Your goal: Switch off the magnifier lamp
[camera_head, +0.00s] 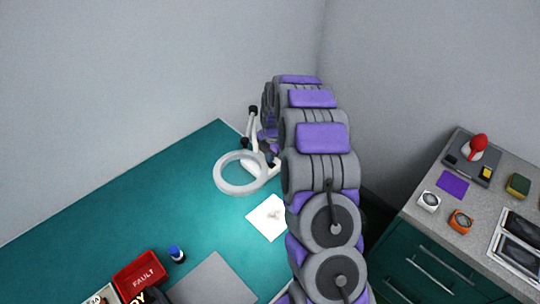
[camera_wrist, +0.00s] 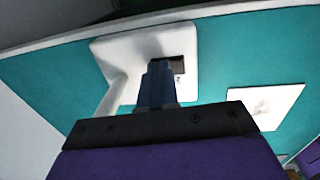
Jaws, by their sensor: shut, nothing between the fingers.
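The white magnifier lamp (camera_head: 240,187) stands at the far end of the teal bench, its round ring head tilted over the surface. The bench around the white sheet under it looks brightly lit. In the wrist view the lamp's white base (camera_wrist: 112,52) lies ahead, with a dark switch recess (camera_wrist: 179,66) in it. My gripper (camera_wrist: 160,66) is shut and empty, its blue fingertips over the recess's left part. I cannot tell whether they touch it. In the head view my arm hides most of the gripper and part of the base.
A white sheet (camera_head: 269,218) lies on the teal bench (camera_head: 130,200), right of the base in the wrist view. A red FAULT bin (camera_head: 140,274), a blue-capped bottle (camera_head: 177,254) and a grey mat (camera_head: 213,281) are nearer. A grey-topped cabinet (camera_head: 407,218) stands right.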

